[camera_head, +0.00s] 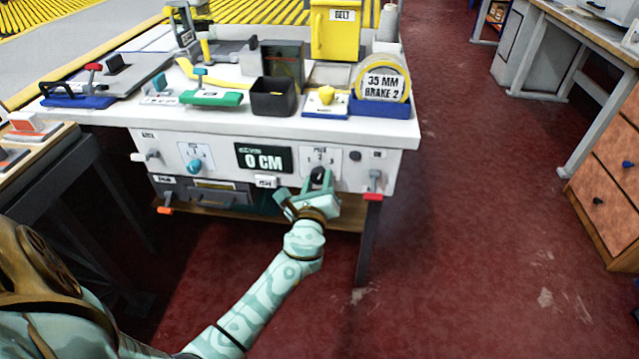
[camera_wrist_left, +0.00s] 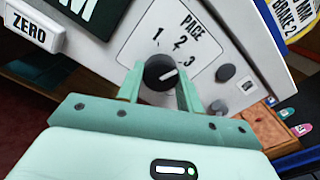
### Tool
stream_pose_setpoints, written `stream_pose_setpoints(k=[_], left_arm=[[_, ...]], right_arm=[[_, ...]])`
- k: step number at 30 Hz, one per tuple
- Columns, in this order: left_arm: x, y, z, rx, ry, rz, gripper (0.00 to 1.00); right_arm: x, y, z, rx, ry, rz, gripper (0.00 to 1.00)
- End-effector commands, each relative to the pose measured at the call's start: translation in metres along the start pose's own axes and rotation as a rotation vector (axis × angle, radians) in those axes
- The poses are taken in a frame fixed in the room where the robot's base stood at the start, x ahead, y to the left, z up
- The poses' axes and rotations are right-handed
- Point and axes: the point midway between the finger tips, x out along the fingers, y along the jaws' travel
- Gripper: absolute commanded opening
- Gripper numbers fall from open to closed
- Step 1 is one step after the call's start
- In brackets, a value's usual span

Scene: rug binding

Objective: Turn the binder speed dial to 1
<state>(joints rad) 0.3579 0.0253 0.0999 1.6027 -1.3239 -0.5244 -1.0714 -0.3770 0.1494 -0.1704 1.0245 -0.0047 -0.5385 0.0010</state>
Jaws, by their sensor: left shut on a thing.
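The speed dial is a black round knob (camera_head: 319,174) on a white panel marked 1, 2 and 3 on the bench front. In the left wrist view the panel reads PACE, and the knob (camera_wrist_left: 160,71) has a pale mark that seems to point to the upper right, towards the 3. My left gripper (camera_head: 309,184) is at the knob, with one finger on each side. In the left wrist view its fingers (camera_wrist_left: 160,78) are shut on the knob. The fingers hide part of the knob's sides. My right gripper is not in view.
Left of the dial are a 0 CM display (camera_head: 263,158), a ZERO button (camera_wrist_left: 36,30) and a blue knob (camera_head: 194,166). A red-handled lever (camera_head: 373,190) stands to the right. The red floor right of the bench is clear.

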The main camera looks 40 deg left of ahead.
Motion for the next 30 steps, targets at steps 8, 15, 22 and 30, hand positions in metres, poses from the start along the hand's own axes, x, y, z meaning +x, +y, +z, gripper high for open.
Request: stream_pose_setpoints(k=[8, 15, 22, 30], left_arm=[[-0.001, 0.001, -0.004, -0.26, 0.003, 0.003, 0.14], [-0.001, 0.001, -0.004, -0.488, 0.003, 0.004, 0.14], [-0.001, 0.0, -0.004, -0.706, 0.004, 0.005, 0.14], [-0.001, -0.001, -0.003, -0.923, 0.003, 0.004, 0.14]], right_arm=[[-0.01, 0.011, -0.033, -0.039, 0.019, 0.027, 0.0], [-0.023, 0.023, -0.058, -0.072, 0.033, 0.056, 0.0], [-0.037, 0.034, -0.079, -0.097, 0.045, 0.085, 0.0], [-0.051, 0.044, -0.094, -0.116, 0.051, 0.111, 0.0]])
